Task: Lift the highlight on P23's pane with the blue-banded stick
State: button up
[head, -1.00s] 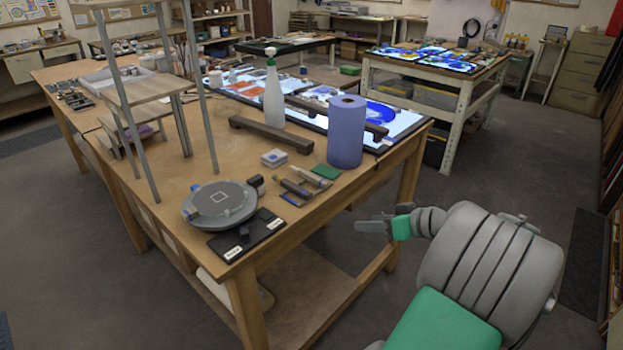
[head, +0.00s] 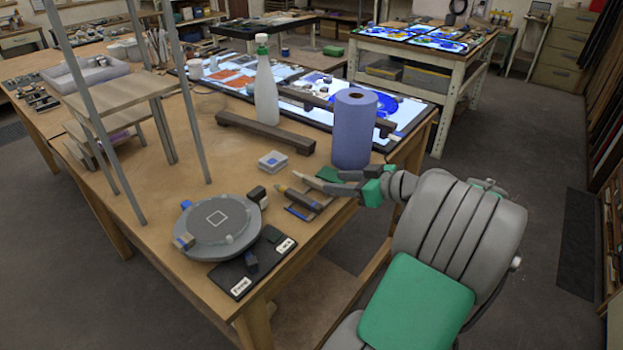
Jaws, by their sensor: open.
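My gripper (head: 336,183) is open, pointing left at the near-right edge of the wooden bench. Its fingers are close to the right ends of two sticks; contact cannot be told. One stick (head: 298,198) is dark with a pale tip, lying on a small rest with blue parts. A lighter stick (head: 308,178) lies just behind it, partly hidden by the fingers. Which one carries the blue band is too small to tell. A round grey turntable (head: 232,237) near the bench corner has a white square outline on top. No P23 label is readable, so I cannot tell which pane it is.
A blue paper roll (head: 353,140) stands right behind my gripper. A black labelled plate (head: 252,266) lies before the turntable. A metal-legged stand rises at left.

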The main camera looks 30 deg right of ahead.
aim_at(321, 183)
jog(key=x, duration=0.4)
jog(key=p+x, duration=0.1)
jog(key=x, duration=0.1)
jog(key=shift+w+a+f, duration=0.1)
jog(key=shift+w+f, duration=0.05)
jog(key=shift+f, duration=0.2)
grip_shut()
